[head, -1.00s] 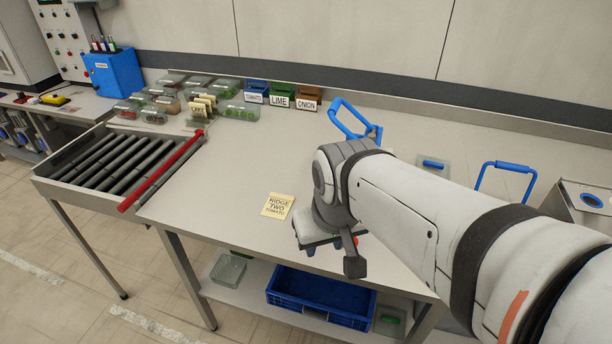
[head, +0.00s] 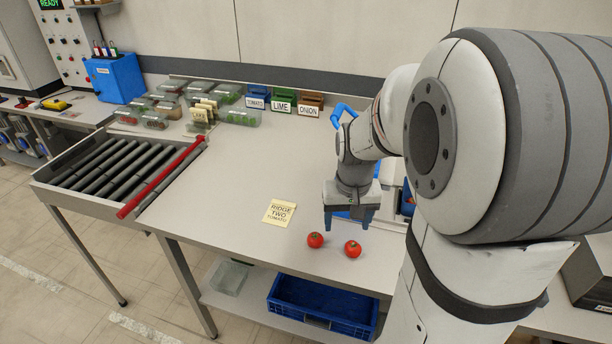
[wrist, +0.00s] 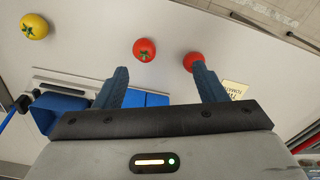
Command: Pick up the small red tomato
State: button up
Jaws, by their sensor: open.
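Two red tomatoes sit on the table near its front edge in the head view: a left one (head: 315,240) by the note card and a right one (head: 352,248). They look close in size. My gripper (head: 347,222) is open and empty, pointing down just behind them. In the wrist view, the fingers (wrist: 161,74) are spread apart. The right tomato (wrist: 144,50) shows whole, ahead of the gap between them. The left tomato (wrist: 193,62) is partly hidden behind the right finger. A yellow tomato-like fruit (wrist: 34,27) lies farther left.
The note card (head: 280,211) lies left of the tomatoes. Clear bins and labelled crates, including a green LIME crate (head: 283,101), stand along the back. A roller conveyor with a red bar (head: 160,180) is at the left. The table's middle is clear.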

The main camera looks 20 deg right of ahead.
jog(key=m, duration=0.1)
send_over(354, 245)
jog(key=shift+g, duration=0.4)
notch_tip(354, 245, down, 4)
jog(key=shift+w+a+f, duration=0.1)
jog(key=shift+f, duration=0.3)
notch_tip(354, 245, down, 7)
jog(key=shift+f+p, duration=0.2)
jog(key=shift+p, duration=0.2)
jog(key=shift+c, duration=0.5)
jog(key=c, duration=1)
